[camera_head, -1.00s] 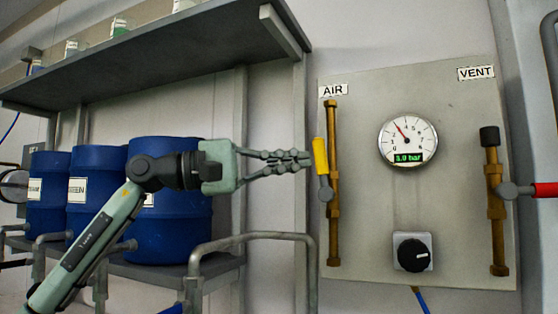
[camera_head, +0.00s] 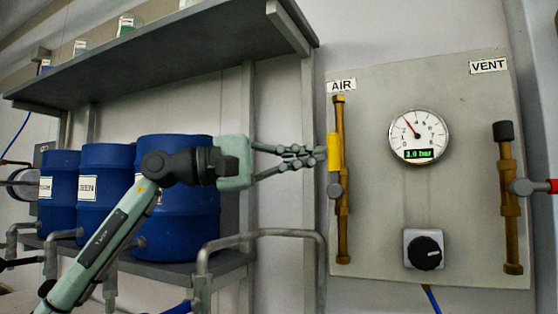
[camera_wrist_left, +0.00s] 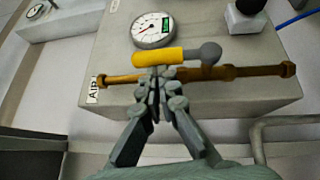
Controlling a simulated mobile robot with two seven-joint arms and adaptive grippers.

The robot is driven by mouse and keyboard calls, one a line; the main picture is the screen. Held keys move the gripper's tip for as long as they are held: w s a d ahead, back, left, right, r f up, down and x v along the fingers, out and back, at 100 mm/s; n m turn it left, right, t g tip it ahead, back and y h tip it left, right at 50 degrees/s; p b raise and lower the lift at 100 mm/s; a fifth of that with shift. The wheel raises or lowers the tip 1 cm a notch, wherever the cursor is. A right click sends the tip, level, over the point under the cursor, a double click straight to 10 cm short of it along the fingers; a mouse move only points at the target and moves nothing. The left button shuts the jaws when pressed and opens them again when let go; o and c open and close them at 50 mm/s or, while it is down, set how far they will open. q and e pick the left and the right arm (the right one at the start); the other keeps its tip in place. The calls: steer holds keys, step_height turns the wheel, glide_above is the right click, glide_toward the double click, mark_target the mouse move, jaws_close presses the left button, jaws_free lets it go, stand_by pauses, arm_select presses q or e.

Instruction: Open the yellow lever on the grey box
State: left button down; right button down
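The grey box (camera_head: 376,245) is on the wall at the right, with a brass pipe (camera_head: 343,232) under the AIR label. The yellow lever (camera_head: 334,150) stands nearly upright, along the pipe, above its grey pivot (camera_head: 335,190). In the left wrist view the yellow lever (camera_wrist_left: 160,57) lies roughly parallel to the pipe. My left gripper (camera_head: 322,154) is at the lever's left side, its fingertips together. In the left wrist view the closed fingertips (camera_wrist_left: 163,76) are against or very close to the lever's edge, not around it. My right gripper is out of view.
A round gauge (camera_head: 419,137) and a black knob (camera_head: 424,252) are on the box. A red-handled valve (camera_head: 521,187) is at the right. Blue drums (camera_head: 178,225), a grey shelf (camera_head: 170,50) and a bent rail (camera_head: 262,234) are around my left arm.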

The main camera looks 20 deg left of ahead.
arm_select(q)
steer(key=v, duration=1.2)
